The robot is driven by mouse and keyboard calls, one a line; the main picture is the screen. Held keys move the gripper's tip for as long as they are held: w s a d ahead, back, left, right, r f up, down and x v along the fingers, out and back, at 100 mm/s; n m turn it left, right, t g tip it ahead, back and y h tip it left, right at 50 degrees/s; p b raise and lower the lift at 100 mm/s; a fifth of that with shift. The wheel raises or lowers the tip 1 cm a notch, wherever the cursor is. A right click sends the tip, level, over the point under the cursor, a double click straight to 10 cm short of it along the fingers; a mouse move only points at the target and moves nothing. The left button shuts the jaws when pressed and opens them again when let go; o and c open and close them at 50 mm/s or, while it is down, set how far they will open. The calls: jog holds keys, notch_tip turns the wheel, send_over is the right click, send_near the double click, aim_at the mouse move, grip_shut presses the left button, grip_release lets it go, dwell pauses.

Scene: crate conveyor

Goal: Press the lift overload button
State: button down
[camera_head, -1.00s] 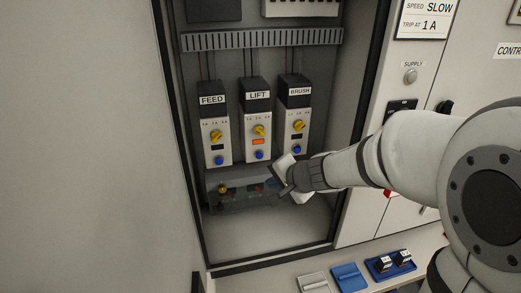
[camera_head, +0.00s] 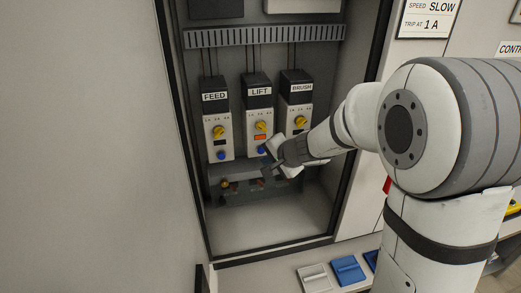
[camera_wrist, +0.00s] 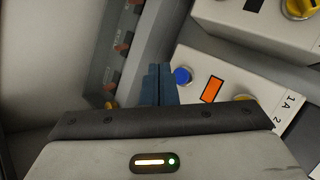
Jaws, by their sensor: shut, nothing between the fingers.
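The LIFT unit (camera_head: 259,113) stands between two like units in the open cabinet. It has a yellow dial (camera_head: 260,127), a lit orange window (camera_head: 260,138) and a round blue button (camera_head: 262,149) below them. My gripper (camera_head: 268,166) is shut and empty, just below that button in the head view. In the wrist view, my shut fingertips (camera_wrist: 158,70) lie just left of the blue button (camera_wrist: 181,75), with the orange window (camera_wrist: 212,89) beyond it. No contact shows. My gripper body partly hides the dial in the wrist view.
The FEED unit (camera_head: 217,125) stands left and the BRUSH unit (camera_head: 297,105) right, close by. A terminal strip (camera_head: 230,190) runs below them. The cabinet's right edge is near my arm. Grey and blue pieces (camera_head: 348,270) lie on the ledge in front.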

jog(key=shift+w+a, duration=0.2)
jog(key=shift+w, duration=0.5)
jog(key=shift+w, duration=0.1)
dwell(1.5)
jog(key=shift+w+a, duration=0.1)
jog(key=shift+w, duration=0.2)
jog(key=shift+w+a, duration=0.1)
jog(key=shift+w, duration=0.35)
dwell(0.7)
jog(key=shift+s+b, duration=0.15)
jog(key=shift+b, duration=0.2)
jog(key=shift+s+d+b, duration=0.25)
jog(key=shift+s+b, duration=0.1)
jog(key=shift+s, duration=0.35)
jog(key=s+b, duration=0.1)
jog(key=s, duration=0.1)
jog(key=s+d+b, duration=0.1)
jog(key=s, duration=0.1)
jog(key=shift+s+d, duration=0.15)
jog(key=shift+s, duration=0.25)
